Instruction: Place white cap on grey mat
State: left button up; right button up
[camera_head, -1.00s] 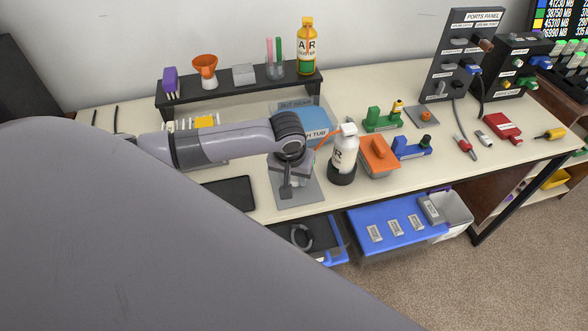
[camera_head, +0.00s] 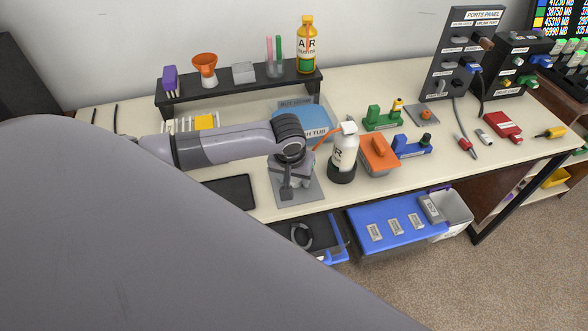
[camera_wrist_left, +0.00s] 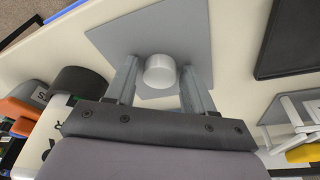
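The white cap (camera_wrist_left: 160,70) is a short pale cylinder. In the left wrist view it stands on the grey mat (camera_wrist_left: 112,38), near its middle. My left gripper (camera_wrist_left: 160,82) has one finger on each side of the cap, with visible gaps, so it is open around it and not gripping. In the head view my left gripper (camera_head: 288,190) points down over the grey mat (camera_head: 312,190) on the table, and the cap is hidden behind it. My right gripper is not in view.
A white spray bottle (camera_head: 343,152) in a dark holder stands close to the right of my gripper. A blue tub (camera_head: 310,118) is behind, and a black tray (camera_head: 236,189) lies to the left. An orange-topped block (camera_head: 378,150) sits farther right.

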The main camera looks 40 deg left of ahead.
pick_arm(q)
jog(key=shift+o, duration=0.4)
jog(key=v, duration=0.7)
jog(key=shift+p, duration=0.3)
jog(key=s+d+f+m+h, duration=0.3)
jog(key=s+d+m, duration=0.2)
jog(key=s+d, duration=0.6)
jog(key=s+a+r+y, duration=0.15)
jog(key=s+a, duration=0.45)
jog(key=s, duration=0.6)
jog(key=w+d+f+m+t+h, duration=0.1)
jog(key=w+d+f+t, duration=0.2)
jog(key=w+f+t, duration=0.4)
jog(key=shift+d+f+t+h, duration=0.25)
jog(key=shift+f+t+h, duration=0.15)
jog(key=shift+f, duration=0.95)
